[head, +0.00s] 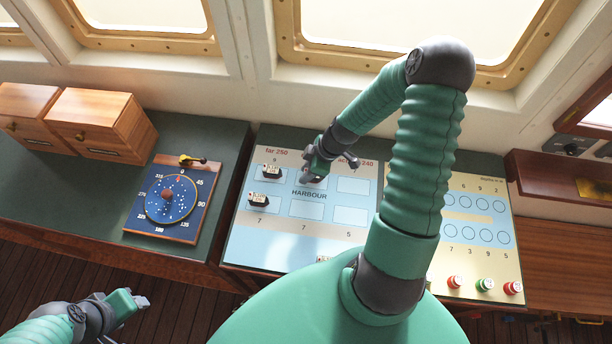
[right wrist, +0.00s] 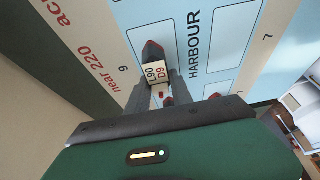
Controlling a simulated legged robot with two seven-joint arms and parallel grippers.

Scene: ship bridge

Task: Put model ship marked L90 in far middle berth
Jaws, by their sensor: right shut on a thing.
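The model ship marked L90 (right wrist: 153,72), with a dark red and grey hull and a cream block also marked D9, is between the fingers of my right gripper (right wrist: 165,92). That gripper is shut on it. In the head view my right gripper (head: 314,176) is over the far middle berth of the harbour board (head: 240,238) and hides most of that berth and the ship. Whether the hull touches the board I cannot tell. My left gripper (head: 142,300) is low at the left, away from the board; its finger gap is unclear.
One ship (head: 272,171) stands in the far left berth, another (head: 258,200) in the near left berth. A further ship (head: 322,259) shows partly at the board's front edge. The far right berth (head: 353,186) and near middle berth (head: 307,209) are empty. A blue dial panel (head: 145,215) stands left.

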